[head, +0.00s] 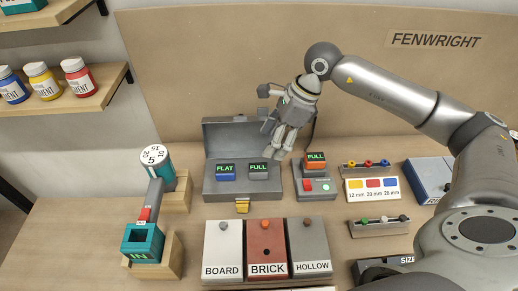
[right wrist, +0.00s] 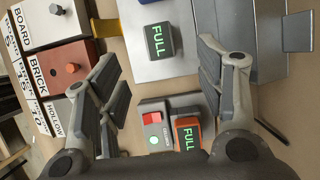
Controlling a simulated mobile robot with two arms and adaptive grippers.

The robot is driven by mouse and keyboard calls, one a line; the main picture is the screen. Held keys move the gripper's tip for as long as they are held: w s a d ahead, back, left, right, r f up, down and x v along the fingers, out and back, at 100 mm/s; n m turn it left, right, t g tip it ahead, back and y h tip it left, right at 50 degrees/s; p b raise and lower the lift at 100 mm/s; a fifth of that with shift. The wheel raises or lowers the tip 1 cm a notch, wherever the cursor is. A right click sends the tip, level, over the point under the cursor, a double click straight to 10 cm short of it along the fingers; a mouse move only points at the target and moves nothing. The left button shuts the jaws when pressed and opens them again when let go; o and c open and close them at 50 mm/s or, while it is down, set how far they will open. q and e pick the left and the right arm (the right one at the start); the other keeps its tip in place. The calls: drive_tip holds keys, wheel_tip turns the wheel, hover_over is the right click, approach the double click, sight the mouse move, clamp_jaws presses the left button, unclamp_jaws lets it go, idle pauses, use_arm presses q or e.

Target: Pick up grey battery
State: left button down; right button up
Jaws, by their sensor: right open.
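The grey battery (head: 259,175) has a green FULL label on its dark top. It stands in the right part of the open grey case (head: 212,192), beside the blue battery (head: 225,176) marked FLAT. My right gripper (head: 278,145) is open and empty, above the case and pointing down. In the right wrist view the grey battery (right wrist: 159,41) lies ahead, between the lines of the two spread fingers (right wrist: 160,72), and nothing touches it. My left gripper is not in view.
An orange battery (head: 315,158) marked FULL sits in the grey charger (head: 318,193) right of the case. The raised case lid stands behind the gripper. BOARD, BRICK and HOLLOW blocks (head: 267,250) stand in front. A teal IN device (head: 143,243) is at left.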

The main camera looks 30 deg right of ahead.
sight(259, 167)
drive_tip(key=x, duration=0.2)
drive_tip(key=p+x, duration=0.1)
drive_tip(key=x, duration=0.1)
drive_tip(key=shift+s+a, duration=0.15)
drive_tip(key=shift+a, duration=0.15)
drive_tip(key=shift+f+p, duration=0.3)
drive_tip(key=shift+f, duration=0.05)
drive_tip(key=p+x, duration=0.1)
drive_tip(key=x, duration=0.1)
drive_tip(key=p+x, duration=0.1)
drive_tip(key=x, duration=0.1)
drive_tip(key=shift+d+f+p, duration=0.1)
drive_tip(key=shift+f+p, duration=0.3)
drive_tip(key=shift+f, duration=0.4)
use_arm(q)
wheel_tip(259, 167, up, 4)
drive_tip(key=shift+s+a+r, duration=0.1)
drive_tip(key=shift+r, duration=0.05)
use_arm(e)
drive_tip(key=shift+c, duration=0.3)
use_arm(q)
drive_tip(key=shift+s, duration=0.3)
use_arm(e)
drive_tip(key=c, duration=1.2)
